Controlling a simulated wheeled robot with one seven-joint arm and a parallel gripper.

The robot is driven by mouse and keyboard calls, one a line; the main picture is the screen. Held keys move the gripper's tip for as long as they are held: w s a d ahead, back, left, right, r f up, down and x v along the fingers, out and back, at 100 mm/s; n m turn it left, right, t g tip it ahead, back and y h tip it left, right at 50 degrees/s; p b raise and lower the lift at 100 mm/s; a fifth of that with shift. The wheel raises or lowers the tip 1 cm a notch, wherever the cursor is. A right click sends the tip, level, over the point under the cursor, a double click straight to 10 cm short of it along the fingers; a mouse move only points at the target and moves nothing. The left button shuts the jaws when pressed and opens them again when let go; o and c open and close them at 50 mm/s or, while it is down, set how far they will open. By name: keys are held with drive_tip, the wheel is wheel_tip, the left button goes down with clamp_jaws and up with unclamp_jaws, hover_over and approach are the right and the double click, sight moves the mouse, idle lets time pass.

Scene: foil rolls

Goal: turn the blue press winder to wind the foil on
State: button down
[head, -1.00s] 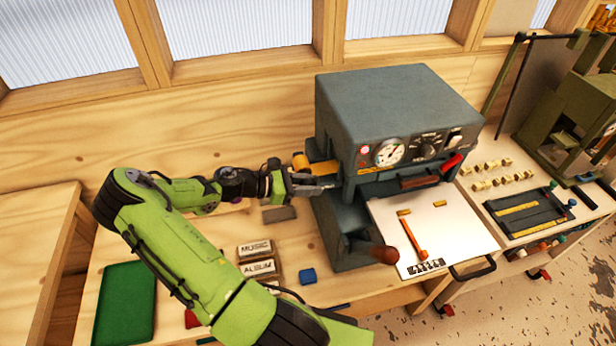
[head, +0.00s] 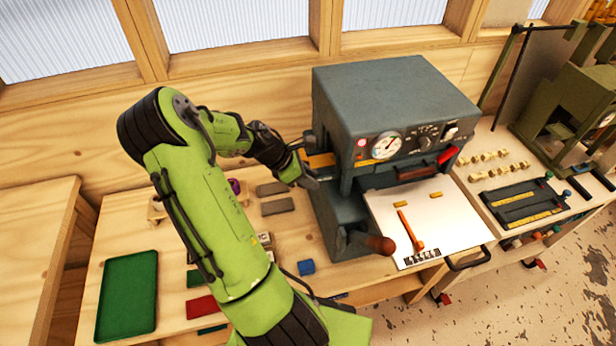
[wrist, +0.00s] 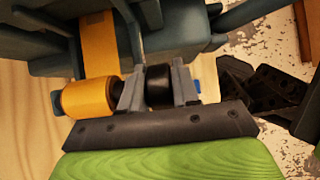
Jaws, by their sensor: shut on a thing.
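The press (head: 385,95) is a blue-grey box with a gauge and dials on its front. A gold foil roll (wrist: 90,98) sits at its left side, with a gold strip (wrist: 98,45) running from it into the press; the strip also shows in the head view (head: 322,160). My gripper (wrist: 158,88) is shut on a black winder knob (wrist: 159,84) beside the roll, one finger on each side. In the head view my gripper (head: 311,180) is at the press's left side, where the knob is hidden.
A white plate (head: 445,225) with an orange-handled tool lies in front of the press, beside a brown-knobbed lever (head: 380,244). A green machine (head: 575,120) stands at right.

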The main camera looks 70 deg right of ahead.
idle(0.4)
drive_tip(key=c, duration=0.9)
unclamp_jaws()
drive_tip(key=v, duration=1.5)
drive_tip(key=shift+w+r, duration=0.1)
drive_tip(key=shift+r, duration=0.3)
